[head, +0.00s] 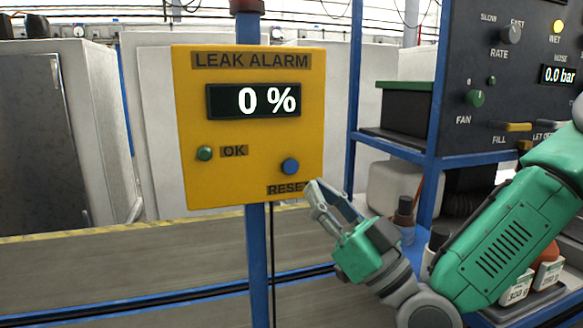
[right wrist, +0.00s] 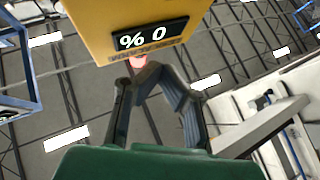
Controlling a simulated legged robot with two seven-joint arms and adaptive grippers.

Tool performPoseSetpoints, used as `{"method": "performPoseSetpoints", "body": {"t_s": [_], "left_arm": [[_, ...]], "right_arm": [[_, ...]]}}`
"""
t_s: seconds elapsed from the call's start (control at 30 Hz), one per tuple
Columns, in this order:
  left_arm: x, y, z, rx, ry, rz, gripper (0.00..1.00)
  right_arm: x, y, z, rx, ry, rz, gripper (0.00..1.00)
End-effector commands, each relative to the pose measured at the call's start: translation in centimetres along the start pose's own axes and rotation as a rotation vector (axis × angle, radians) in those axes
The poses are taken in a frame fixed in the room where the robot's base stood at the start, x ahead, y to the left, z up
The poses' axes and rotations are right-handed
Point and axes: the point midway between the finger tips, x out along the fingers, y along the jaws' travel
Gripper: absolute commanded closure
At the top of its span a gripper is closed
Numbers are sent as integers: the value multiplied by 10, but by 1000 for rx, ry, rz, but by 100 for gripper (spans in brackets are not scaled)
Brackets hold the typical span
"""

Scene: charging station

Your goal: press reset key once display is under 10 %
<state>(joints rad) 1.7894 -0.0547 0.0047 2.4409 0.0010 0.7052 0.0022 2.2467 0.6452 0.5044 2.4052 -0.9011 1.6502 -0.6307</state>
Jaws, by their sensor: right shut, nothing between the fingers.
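The yellow leak alarm box (head: 250,180) is mounted on a blue post, and its display (head: 254,100) reads 0 %. The blue reset key (head: 290,166) is at the lower right of the panel, above the partly covered RESET label. A green OK lamp (head: 205,153) is at the lower left. My right gripper (head: 316,187) is shut and empty, just below and right of the reset key, apart from it in the picture. In the right wrist view the gripper (right wrist: 146,72) points at the box, and the display (right wrist: 150,35) shows upside down. My left gripper is out of view.
A dark control panel (head: 510,100) with knobs, a lit yellow lamp and a 0.0 bar display stands at the right. Below it a blue-framed shelf (head: 395,148) holds containers. Grey cabinets (head: 35,130) stand behind at the left.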

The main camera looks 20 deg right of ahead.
Motion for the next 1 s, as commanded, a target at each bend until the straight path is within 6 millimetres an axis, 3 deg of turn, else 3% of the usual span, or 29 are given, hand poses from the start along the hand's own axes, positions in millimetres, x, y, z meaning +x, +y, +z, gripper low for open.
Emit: {"method": "performPoseSetpoints", "body": {"t_s": [0.43,1.0], "left_arm": [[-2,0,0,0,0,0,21],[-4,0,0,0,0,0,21]], "right_arm": [[5,4,4,-1,-1,0,100],[53,39,41,-1,-1,-1,100]]}}
